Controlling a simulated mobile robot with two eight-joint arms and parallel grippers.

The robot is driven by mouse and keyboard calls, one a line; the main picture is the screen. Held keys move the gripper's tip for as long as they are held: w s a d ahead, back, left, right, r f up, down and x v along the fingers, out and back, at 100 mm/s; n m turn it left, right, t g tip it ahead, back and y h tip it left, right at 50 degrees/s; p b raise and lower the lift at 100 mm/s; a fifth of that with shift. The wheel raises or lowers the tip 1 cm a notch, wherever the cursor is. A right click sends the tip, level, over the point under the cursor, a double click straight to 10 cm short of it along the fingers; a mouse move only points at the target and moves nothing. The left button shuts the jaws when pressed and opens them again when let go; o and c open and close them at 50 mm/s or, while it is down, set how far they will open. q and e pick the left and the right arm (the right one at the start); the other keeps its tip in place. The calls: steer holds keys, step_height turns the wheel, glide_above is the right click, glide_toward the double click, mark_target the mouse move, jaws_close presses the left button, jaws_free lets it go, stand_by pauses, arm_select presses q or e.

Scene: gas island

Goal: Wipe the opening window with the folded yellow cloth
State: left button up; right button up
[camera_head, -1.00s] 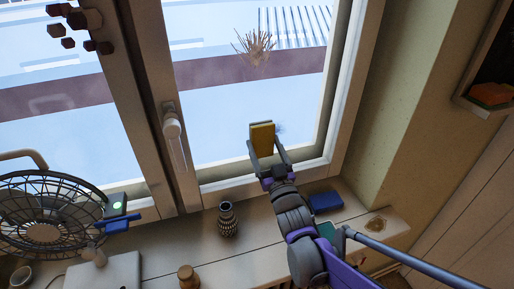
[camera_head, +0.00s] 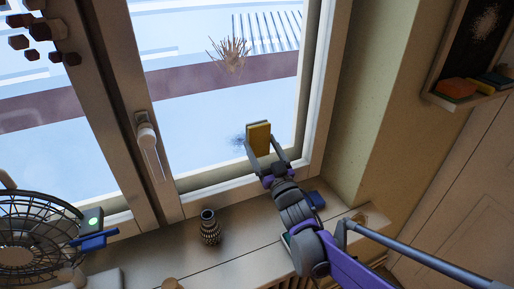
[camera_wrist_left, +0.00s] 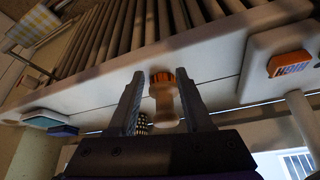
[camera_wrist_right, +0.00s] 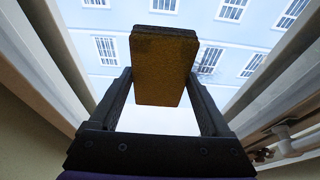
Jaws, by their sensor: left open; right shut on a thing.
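The opening window (camera_head: 205,150) has a white frame and a handle (camera_head: 148,140) on its left side. A brown spiky mark (camera_head: 231,55) shows on its upper part, and a small dark smudge (camera_head: 238,141) shows low on the pane. My right gripper (camera_head: 261,158) is shut on the folded yellow cloth (camera_head: 258,138), held upright before the lower right of the pane, just right of the smudge. The cloth fills the right wrist view (camera_wrist_right: 164,65); I cannot tell whether it touches the glass. My left gripper (camera_wrist_left: 162,95) is open, with a small orange-topped bottle (camera_wrist_left: 162,98) seen between its fingers.
A patterned vase (camera_head: 209,228) stands on the sill below the window. A wire fan (camera_head: 35,235) and a blue object (camera_head: 95,242) are at the left. A blue block (camera_head: 316,200) lies behind my right arm. A wall shelf (camera_head: 460,95) is at the right.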

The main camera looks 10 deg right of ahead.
mark_target(227, 143)
steer(key=shift+w+d, duration=0.3)
steer(key=shift+d, duration=0.55)
steer(key=shift+w+d, duration=0.25)
steer(key=shift+d, duration=0.55)
steer(key=shift+s+a, duration=0.65)
steer(key=shift+a, duration=1.25)
steer(key=shift+s+a, duration=0.6)
steer(key=shift+a, duration=1.35)
steer(key=shift+s+a, duration=0.65)
steer(key=shift+a, duration=1.25)
steer(key=w+d, duration=0.3)
steer(key=d, duration=0.8)
steer(key=shift+w+d, duration=0.25)
steer(key=shift+w, duration=0.15)
steer(key=shift+s+a, duration=0.2)
steer(key=shift+a, duration=0.6)
steer(key=shift+s+a, duration=0.25)
steer(key=shift+a, duration=0.5)
steer(key=shift+s+a, duration=0.2)
steer(key=shift+a, duration=0.6)
steer(key=shift+s+a, duration=0.4)
steer(key=shift+a, duration=0.75)
steer(key=shift+s+a, duration=0.45)
steer(key=shift+a, duration=0.75)
steer(key=shift+s+a, duration=0.4)
steer(key=shift+a, duration=0.75)
steer(key=shift+d, duration=0.1)
